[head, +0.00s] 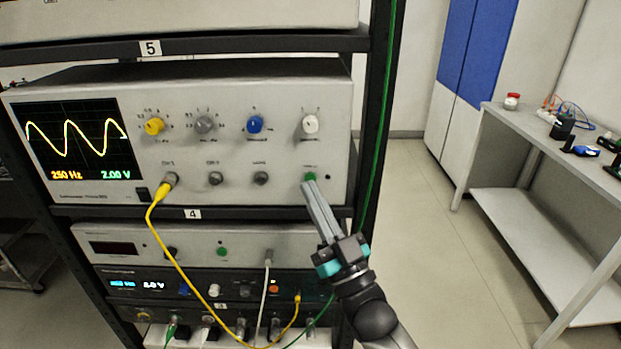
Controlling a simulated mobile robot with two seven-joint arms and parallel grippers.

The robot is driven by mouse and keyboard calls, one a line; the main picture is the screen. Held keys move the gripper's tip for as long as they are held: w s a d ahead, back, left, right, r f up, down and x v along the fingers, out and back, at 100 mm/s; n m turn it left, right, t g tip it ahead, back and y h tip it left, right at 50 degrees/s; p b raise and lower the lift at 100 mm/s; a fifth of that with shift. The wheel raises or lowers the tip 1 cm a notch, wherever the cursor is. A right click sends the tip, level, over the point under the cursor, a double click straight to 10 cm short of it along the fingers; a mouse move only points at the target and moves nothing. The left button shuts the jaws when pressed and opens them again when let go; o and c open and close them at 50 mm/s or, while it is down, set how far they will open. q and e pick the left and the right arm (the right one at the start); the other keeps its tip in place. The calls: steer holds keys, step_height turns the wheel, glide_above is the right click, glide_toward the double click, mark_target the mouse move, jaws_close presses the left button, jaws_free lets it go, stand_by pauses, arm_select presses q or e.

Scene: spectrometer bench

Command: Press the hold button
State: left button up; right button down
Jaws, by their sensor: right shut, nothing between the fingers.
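The oscilloscope (230,165) stands on the rack shelf marked 4. Its screen shows a yellow wave with 250 Hz and 2.00 V. A green button (310,177) sits at the lower right of its front panel; its label is too small to read, so I cannot tell if it is the hold button. My right gripper (307,186) is shut and empty, its fingertips at the lower edge of the green button. I cannot tell whether they touch it. The fingertips hide part of the button. My left gripper is not in view.
A yellow cable (165,190) runs from the oscilloscope's left socket down to lower units. Yellow, grey, blue and white knobs line the panel above. The rack's right post (378,120) stands close to my right arm. A grey workbench (560,150) stands at the right.

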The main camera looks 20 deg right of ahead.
stand_by(0.3)
steer(key=shift+w+d, duration=0.15)
steer(key=shift+w, duration=0.3)
stand_by(0.3)
steer(key=shift+s, duration=0.5)
steer(key=s+a+p, duration=0.2)
steer(key=s+p, duration=0.1)
steer(key=s, duration=0.2)
steer(key=shift+s, duration=0.35)
